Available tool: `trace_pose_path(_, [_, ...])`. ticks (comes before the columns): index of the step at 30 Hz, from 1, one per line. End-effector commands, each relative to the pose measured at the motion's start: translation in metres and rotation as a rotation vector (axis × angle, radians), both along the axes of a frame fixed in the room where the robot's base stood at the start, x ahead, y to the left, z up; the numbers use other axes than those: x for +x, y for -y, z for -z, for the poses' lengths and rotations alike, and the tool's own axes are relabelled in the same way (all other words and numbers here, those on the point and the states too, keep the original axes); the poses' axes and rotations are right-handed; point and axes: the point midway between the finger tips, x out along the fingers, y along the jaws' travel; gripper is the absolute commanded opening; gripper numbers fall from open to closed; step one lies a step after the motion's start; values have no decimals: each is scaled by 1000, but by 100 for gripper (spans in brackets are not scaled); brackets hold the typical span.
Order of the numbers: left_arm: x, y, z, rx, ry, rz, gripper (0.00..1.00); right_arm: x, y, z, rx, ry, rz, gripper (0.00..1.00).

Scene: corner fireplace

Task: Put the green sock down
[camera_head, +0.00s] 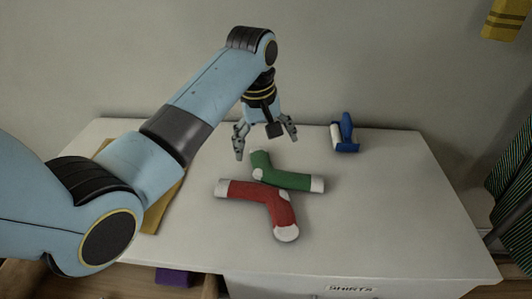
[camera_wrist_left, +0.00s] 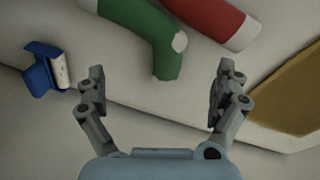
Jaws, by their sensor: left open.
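The green sock (camera_head: 289,178) with white heel and toe lies on the white dresser top (camera_head: 380,225). It lies right against the red sock (camera_head: 268,203), behind it in the head view. In the left wrist view the green sock (camera_wrist_left: 150,35) reaches down toward the space between my fingers, with the red sock (camera_wrist_left: 215,18) beside it. My left gripper (camera_head: 265,146) is open and empty, above the dresser just behind the green sock's leg. Its spread fingers (camera_wrist_left: 160,90) hold nothing. My right gripper is in neither view.
A blue-and-white object (camera_head: 346,134) stands at the back of the dresser; it also shows in the left wrist view (camera_wrist_left: 42,70). A flat tan item (camera_head: 160,205) lies at the left under my arm. The dresser's right side is clear. A "SHIRTS" label (camera_head: 350,288) marks the front.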

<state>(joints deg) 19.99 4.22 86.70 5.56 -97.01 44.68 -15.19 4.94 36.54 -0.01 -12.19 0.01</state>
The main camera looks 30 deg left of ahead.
Motion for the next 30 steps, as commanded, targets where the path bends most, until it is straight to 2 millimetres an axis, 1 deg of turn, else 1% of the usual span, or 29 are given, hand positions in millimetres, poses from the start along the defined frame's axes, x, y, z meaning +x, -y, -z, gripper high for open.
trace_pose_path(1, [1, 3, -6, -10, -1, 3, 100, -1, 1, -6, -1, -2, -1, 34])
trace_pose_path(2, [2, 3, -8, -12, 1, 3, 100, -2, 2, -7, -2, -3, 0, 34])
trace_pose_path(5, [4, 3, -3, -10, 2, 2, 100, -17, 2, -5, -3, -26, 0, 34])
trace_pose_path(9, [8, 3, 22, -9, 1, 1, 100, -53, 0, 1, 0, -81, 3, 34])
trace_pose_path(12, [11, 3, 37, -9, 2, 1, 100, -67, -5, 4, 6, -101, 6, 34])
trace_pose_path(13, [12, 4, 40, -8, 3, 1, 100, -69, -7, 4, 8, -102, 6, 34])
trace_pose_path(16, [13, 3, 46, -8, 4, 1, 100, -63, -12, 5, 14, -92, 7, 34])
trace_pose_path(19, [15, 1, 56, -8, 2, 1, 100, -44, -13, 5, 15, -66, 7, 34])
trace_pose_path(21, [18, -1, 67, -7, 1, 0, 100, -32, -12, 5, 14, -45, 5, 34])
trace_pose_path(23, [20, -3, 77, -7, 1, 1, 100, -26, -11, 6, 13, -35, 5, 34])
trace_pose_path(24, [21, -3, 83, -8, 2, 1, 100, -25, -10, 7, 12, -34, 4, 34])
trace_pose_path(27, [23, -2, 94, -8, 4, 2, 100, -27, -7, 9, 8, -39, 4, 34])
trace_pose_path(30, [24, -2, 97, -8, 6, 2, 100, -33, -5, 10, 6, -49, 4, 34])
